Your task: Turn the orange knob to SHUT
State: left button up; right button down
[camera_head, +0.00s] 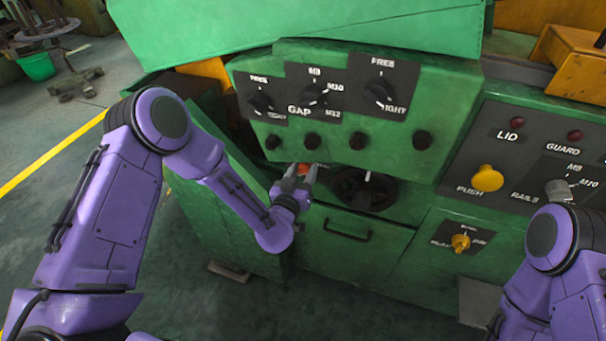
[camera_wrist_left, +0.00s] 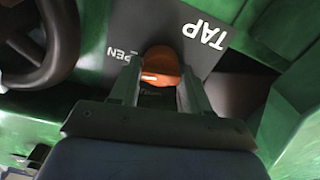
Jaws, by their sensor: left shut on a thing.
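The orange knob (camera_wrist_left: 160,66) sits on a dark plate (camera_wrist_left: 205,22) lettered TAP, with a partly covered word ending in PEN beside it. My left gripper (camera_wrist_left: 160,90) has its two fingers on either side of the knob and is shut on it. In the head view the left gripper (camera_head: 301,172) reaches the green machine's front, and only a bit of the orange knob (camera_head: 304,169) shows between the fingers. The word SHUT is not readable in either view. My right arm shows at the lower right, but its gripper is out of view.
A black handwheel (camera_head: 364,189) is just right of the left gripper, and it also shows in the wrist view (camera_wrist_left: 35,45). Above are black knobs (camera_head: 316,95) on the green panel. A yellow push button (camera_head: 487,178) and a yellow knob (camera_head: 460,243) are to the right. A drawer handle (camera_head: 347,231) lies below.

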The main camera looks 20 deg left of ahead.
pick_arm(q)
jog(key=n+b, duration=0.2)
jog(key=n, duration=0.2)
jog(key=shift+a+f+n, duration=0.1)
jog(key=shift+f+n, duration=0.05)
jog(key=shift+n, duration=0.15)
jog(key=n+b, duration=0.2)
jog(key=n, duration=0.1)
jog(key=shift+n, duration=0.4)
jog(key=n+b, duration=0.1)
jog(key=n, duration=0.2)
jog(key=shift+a+f+b, duration=0.1)
jog(key=shift+b, duration=0.2)
jog(key=shift+c, duration=0.2)
jog(key=shift+n+b, duration=0.85)
jog(key=shift+n, duration=1.25)
jog(key=o, duration=1)
jog(key=shift+a, duration=0.1)
